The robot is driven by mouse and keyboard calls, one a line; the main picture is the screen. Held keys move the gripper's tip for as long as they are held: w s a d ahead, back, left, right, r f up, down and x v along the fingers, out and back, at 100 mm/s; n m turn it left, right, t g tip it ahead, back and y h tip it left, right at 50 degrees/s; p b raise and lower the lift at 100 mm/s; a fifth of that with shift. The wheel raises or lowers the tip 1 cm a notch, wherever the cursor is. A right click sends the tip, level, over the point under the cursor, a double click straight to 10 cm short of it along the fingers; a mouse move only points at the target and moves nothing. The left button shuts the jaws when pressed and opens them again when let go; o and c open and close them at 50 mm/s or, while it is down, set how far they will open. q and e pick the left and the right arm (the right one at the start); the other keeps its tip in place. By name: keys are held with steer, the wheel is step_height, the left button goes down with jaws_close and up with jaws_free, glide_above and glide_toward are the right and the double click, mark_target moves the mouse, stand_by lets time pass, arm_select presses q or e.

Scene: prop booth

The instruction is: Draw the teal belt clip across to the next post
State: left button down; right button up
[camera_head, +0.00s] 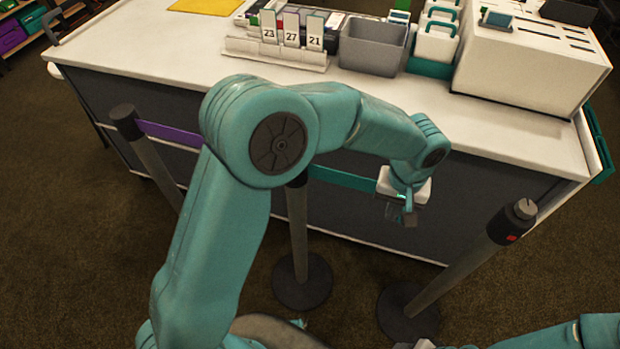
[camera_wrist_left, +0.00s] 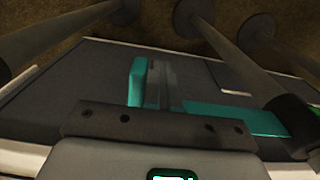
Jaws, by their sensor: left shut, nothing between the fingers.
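The teal belt (camera_head: 345,178) runs from the middle post (camera_head: 298,235) to my left gripper (camera_head: 408,212), in front of the counter. In the left wrist view the belt (camera_wrist_left: 240,118) reaches the gripper from the right. A teal block beside the fingers looks like the belt clip (camera_wrist_left: 137,82). My left gripper (camera_wrist_left: 160,88) is shut, and I see nothing gripped between its fingers. The right post (camera_head: 470,260), with a red mark near its top, stands apart to the right. Part of my right arm shows at the bottom right; its fingers cannot be made out.
A purple belt (camera_head: 170,133) leads from the left post (camera_head: 150,155) behind my left arm. The counter (camera_head: 130,35) carries numbered cards (camera_head: 291,30), a grey bin (camera_head: 372,48) and a white box (camera_head: 530,60). Air between left gripper and right post is clear.

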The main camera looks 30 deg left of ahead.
arm_select(q)
steer(key=w+d+p, duration=0.3)
steer(key=d+p, duration=0.2)
steer(key=d, duration=1)
steer(key=shift+w+d, duration=0.25)
steer(key=shift+w, duration=0.1)
stand_by(0.3)
step_height(320, 180, up, 8)
steer(key=p, duration=0.5)
stand_by(0.3)
stand_by(0.3)
